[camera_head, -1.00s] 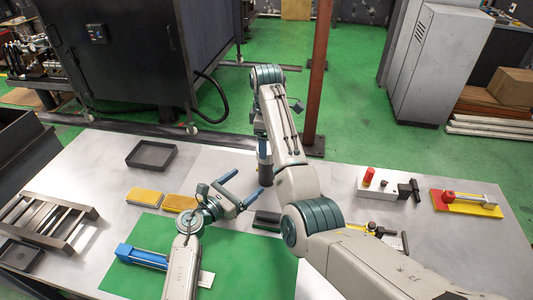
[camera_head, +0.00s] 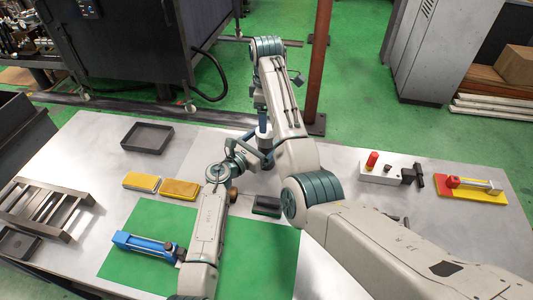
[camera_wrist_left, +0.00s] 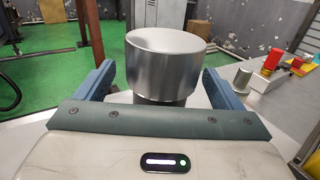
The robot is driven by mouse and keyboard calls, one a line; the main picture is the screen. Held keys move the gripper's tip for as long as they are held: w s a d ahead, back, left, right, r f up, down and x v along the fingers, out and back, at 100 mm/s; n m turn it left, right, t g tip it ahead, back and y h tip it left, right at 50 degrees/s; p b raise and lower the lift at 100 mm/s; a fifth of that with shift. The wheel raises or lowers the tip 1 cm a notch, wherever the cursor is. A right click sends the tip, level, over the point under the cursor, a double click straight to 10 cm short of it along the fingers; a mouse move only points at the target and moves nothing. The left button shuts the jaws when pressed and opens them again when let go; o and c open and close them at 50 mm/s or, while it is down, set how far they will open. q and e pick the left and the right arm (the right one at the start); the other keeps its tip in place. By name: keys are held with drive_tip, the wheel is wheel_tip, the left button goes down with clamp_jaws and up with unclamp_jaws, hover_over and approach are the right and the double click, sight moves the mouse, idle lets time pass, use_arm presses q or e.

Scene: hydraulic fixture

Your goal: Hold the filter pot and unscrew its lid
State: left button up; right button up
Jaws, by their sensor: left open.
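The filter pot (camera_wrist_left: 166,70) is a wide silver metal cylinder between the two blue fingers of my left gripper (camera_wrist_left: 158,76) in the left wrist view. A narrower dark part shows under it. The fingers are apart, one on each side, and I cannot tell whether they touch it. The lid's seam cannot be made out. In the head view my left gripper (camera_head: 256,154) is beyond the green mat, and the pot is not clear there. My right gripper (camera_head: 265,142) points down close to it, partly covered by my right arm, so its opening is hidden.
A green mat (camera_head: 150,215) carries a blue cylinder tool (camera_head: 145,246). Two yellow blocks (camera_head: 180,189), a dark tray (camera_head: 147,137) and a slatted rack (camera_head: 45,210) lie left. Fixtures with a red knob (camera_head: 372,160) and a yellow base (camera_head: 470,196) stand right.

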use_arm(q)
drive_tip(key=shift+w+d+r, duration=0.1)
drive_tip(key=shift+w+d, duration=0.2)
drive_tip(key=shift+d, duration=0.1)
use_arm(e)
drive_tip(key=shift+s+r, duration=0.15)
drive_tip(key=shift+s, duration=0.05)
